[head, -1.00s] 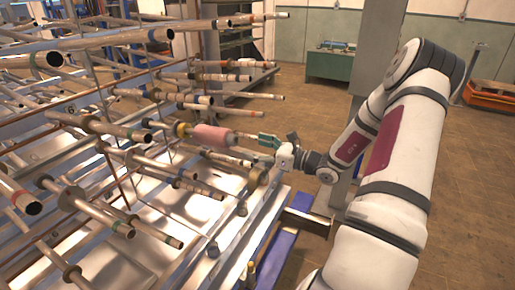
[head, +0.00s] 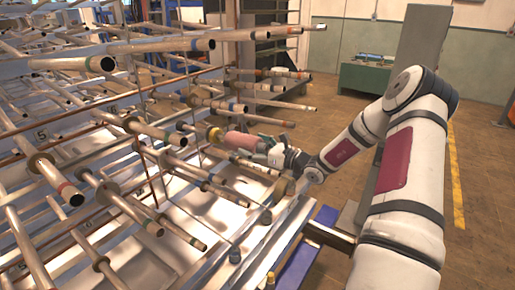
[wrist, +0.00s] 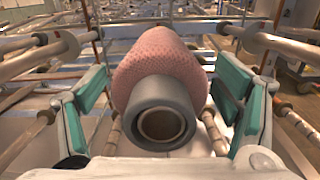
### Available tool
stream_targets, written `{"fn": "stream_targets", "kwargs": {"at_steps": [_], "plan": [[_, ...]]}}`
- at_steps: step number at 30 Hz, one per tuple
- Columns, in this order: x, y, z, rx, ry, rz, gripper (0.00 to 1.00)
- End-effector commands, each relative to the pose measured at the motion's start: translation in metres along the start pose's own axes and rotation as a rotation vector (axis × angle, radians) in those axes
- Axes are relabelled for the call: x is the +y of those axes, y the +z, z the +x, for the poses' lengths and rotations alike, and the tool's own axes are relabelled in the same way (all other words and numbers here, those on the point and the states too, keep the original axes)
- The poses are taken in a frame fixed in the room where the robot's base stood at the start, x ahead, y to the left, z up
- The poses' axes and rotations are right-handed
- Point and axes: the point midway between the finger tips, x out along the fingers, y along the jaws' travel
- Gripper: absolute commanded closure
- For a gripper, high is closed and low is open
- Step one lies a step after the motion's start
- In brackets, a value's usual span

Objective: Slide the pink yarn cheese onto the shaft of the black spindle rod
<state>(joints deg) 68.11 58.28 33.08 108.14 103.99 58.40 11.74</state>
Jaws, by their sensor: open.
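The pink yarn cheese (head: 240,141) lies along a rod line on the rack in the head view, its inner end beside a yellow disc (head: 213,134). In the wrist view the cheese (wrist: 160,58) is straight ahead, with its grey tube end (wrist: 160,118) facing me. Something brownish shows inside the tube; I cannot tell whether it is a rod. My gripper (head: 268,143) is at the cheese's outer end. Its green fingers stand apart on both sides of the cheese, with visible gaps. The black spindle rod's shaft is not clearly visible; the cheese hides what lies behind it.
A metal rail (head: 255,250) runs along the rack's front. Open brown floor (head: 485,180) lies to the right.

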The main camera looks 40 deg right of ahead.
Motion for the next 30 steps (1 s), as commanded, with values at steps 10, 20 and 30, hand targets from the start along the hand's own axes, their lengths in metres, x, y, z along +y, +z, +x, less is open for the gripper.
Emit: {"fn": "stream_targets", "kwargs": {"at_steps": [10, 20, 30], "plan": [[0.000, 0.000, 0.000, 0.000, 0.000, 0.000, 0.53], [0.000, 0.000, 0.002, -0.001, 0.001, 0.000, 0.81], [0.000, -0.002, 0.017, 0.000, 0.000, 0.000, 0.81]]}}
